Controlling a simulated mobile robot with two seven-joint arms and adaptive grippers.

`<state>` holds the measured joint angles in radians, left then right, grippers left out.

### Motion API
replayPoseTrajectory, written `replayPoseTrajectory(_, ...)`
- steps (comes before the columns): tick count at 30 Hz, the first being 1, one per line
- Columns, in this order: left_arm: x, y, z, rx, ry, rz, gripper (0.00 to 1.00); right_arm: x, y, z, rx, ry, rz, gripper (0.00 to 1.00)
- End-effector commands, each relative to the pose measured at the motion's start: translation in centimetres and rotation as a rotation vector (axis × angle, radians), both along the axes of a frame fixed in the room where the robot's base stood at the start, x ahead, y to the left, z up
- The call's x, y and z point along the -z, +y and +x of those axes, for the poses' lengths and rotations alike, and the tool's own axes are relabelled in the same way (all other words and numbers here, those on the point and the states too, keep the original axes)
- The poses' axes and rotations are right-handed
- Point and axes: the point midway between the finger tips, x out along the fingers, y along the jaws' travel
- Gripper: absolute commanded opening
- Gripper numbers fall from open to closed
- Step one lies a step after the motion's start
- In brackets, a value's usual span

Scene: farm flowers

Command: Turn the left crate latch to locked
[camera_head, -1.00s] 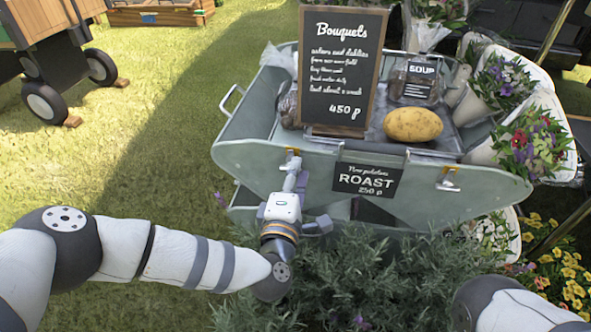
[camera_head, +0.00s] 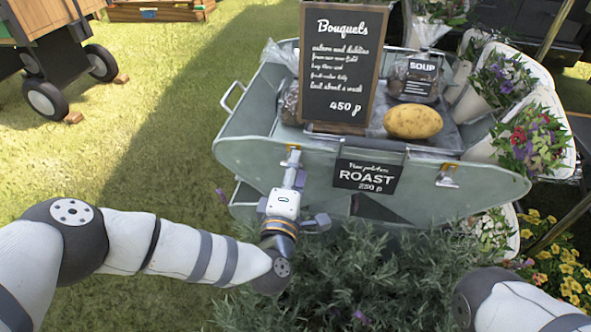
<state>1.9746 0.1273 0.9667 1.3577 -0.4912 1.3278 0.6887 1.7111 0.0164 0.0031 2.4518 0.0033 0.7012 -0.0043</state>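The grey metal crate (camera_head: 240,155) stands ahead with two latches on its front wall. The left latch (camera_head: 291,156) is a small metal piece with a yellowish top at the rim. My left gripper (camera_head: 294,176) points up at it from below, its fingertips at or just under the latch. The fingers look close together, but I cannot tell whether they grip it. They hide the latch's lower part. The right latch (camera_head: 446,177) hangs on the same wall, right of the ROAST sign. My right arm shows at the lower right; its gripper is out of view.
The black ROAST sign (camera_head: 368,174) hangs between the latches. A Bouquets board (camera_head: 344,65), a potato (camera_head: 412,122) and a SOUP bag (camera_head: 416,78) stand on top of the crate. Bushy plants (camera_head: 360,275) fill the space below. Open grass (camera_head: 165,130) lies left.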

Motion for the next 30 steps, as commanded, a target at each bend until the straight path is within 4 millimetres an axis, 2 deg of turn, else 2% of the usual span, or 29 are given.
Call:
replayPoseTrajectory(5,0.0,-0.1,-0.1,0.003,0.001,-0.001,0.37,0.0,0.0,0.0,0.000,0.000,0.000,0.00)
replayPoseTrajectory(8,0.1,-0.1,-0.9,0.006,0.003,-0.001,0.37,0.0,0.0,0.0,0.000,0.000,0.000,0.00)
replayPoseTrajectory(18,0.1,1.7,-9.3,0.004,0.006,-0.002,0.37,0.0,0.0,0.0,0.000,0.000,0.000,0.00)
replayPoseTrajectory(21,0.1,2.1,-10.9,0.002,0.002,-0.001,0.37,0.0,0.0,0.0,0.000,0.000,0.000,0.00)
replayPoseTrajectory(25,0.1,2.3,-11.8,0.001,0.002,-0.001,0.37,0.0,0.0,0.0,0.000,0.000,0.000,0.00)
replayPoseTrajectory(30,0.0,2.3,-11.9,0.001,0.001,-0.001,0.37,0.0,0.0,0.0,0.000,0.000,0.000,0.00)
